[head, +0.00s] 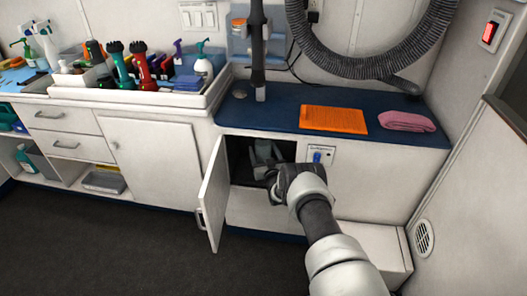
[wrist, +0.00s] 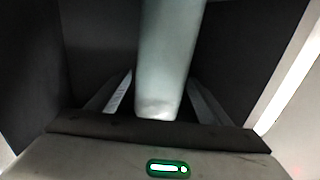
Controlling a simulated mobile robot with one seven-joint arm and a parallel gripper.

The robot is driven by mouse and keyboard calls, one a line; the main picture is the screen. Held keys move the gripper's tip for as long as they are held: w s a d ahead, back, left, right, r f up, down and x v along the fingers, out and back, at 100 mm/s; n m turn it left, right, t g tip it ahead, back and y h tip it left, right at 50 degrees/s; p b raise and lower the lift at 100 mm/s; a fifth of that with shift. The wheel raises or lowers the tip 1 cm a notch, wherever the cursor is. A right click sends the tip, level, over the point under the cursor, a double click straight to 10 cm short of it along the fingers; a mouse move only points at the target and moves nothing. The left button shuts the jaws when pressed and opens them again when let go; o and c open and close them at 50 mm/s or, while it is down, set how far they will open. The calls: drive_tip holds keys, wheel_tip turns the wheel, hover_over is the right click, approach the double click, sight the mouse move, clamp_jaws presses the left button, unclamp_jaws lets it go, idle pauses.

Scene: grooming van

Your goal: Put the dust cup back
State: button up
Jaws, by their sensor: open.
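The dust cup (wrist: 168,55) appears to be the pale, translucent grey-green piece in the wrist view. It stands upright in the picture, between the two fingers of my gripper (wrist: 160,100). The fingers are spread, with dark gaps on both sides of it. In the head view, my gripper (head: 272,172) reaches into the open cabinet compartment (head: 238,160) below the blue counter. A greyish shape (head: 264,152) shows inside it, too dark to tell cup from fingers.
The white cabinet door (head: 212,195) stands open, left of my arm. A small panel with a blue switch (head: 318,157) is right of the opening. A ridged hose (head: 370,65) hangs above.

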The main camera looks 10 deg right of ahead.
drive_tip(key=shift+r, duration=0.3)
drive_tip(key=s+p, duration=0.4)
drive_tip(key=s, duration=0.8)
drive_tip(key=shift+d+r, duration=0.25)
drive_tip(key=shift+d, duration=0.2)
